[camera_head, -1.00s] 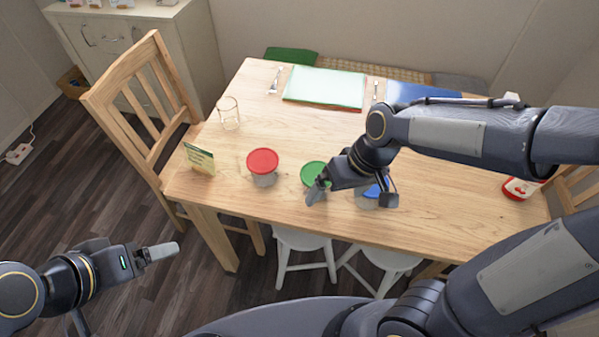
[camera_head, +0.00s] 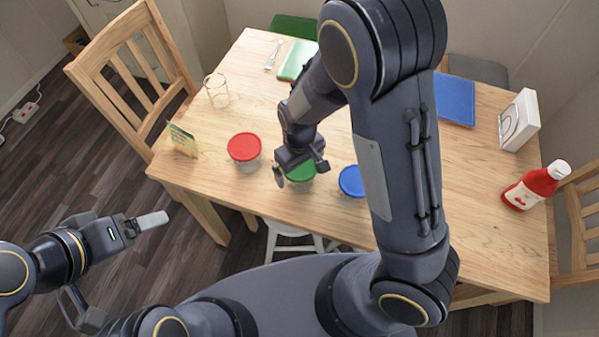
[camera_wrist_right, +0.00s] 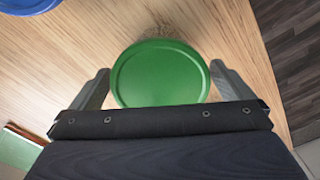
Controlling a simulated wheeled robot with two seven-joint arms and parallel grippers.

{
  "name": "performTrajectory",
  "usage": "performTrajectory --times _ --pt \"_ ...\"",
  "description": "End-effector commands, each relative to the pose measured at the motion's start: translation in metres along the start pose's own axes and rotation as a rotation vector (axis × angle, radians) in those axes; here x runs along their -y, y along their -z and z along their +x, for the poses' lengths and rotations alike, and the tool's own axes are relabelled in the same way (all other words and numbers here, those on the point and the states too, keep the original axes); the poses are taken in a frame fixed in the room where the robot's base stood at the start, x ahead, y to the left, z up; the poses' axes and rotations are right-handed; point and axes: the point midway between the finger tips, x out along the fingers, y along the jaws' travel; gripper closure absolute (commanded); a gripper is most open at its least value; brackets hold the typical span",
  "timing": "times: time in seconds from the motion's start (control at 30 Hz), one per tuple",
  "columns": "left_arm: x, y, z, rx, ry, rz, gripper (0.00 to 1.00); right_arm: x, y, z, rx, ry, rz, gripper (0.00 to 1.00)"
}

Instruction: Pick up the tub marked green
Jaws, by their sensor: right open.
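The tub with the green lid (camera_head: 301,172) stands on the table, partly hidden by my right gripper in the head view. In the right wrist view its round green lid (camera_wrist_right: 160,74) lies between the two fingers. My right gripper (camera_head: 299,176) is open above and around the lid; it also shows in the right wrist view (camera_wrist_right: 158,85). I cannot tell whether the fingers touch the tub. A red-lidded tub (camera_head: 244,148) stands to its left and a blue-lidded tub (camera_head: 351,181) to its right. My left gripper (camera_head: 150,221) is off the table at the left; its jaw opening is unclear.
A chair (camera_head: 135,75) stands at the left. My right arm hides the table's middle.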

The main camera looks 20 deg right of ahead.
Motion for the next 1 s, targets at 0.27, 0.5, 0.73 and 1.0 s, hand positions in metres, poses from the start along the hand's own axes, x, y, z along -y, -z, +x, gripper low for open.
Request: performTrajectory --times 0.27,0.5,0.73,1.0 --pt "0.0002 -0.0002 0.0005 0.0 0.0 0.0 0.17 0.0001 -0.0003 0.0088 -0.001 0.001 0.001 0.0" --pt "0.0002 -0.0003 0.0005 0.0 0.0 0.0 0.17 0.0001 -0.0002 0.0086 -0.001 0.001 0.001 0.24" --pt "0.0002 -0.0002 0.0004 0.0 0.0 0.0 0.17 0.0001 0.0 0.0082 -0.001 0.001 0.001 0.4" --pt "-0.0001 0.0001 -0.0003 0.0 0.0 0.0 0.17 0.0001 0.0006 0.0026 -0.004 0.001 0.0 0.41"
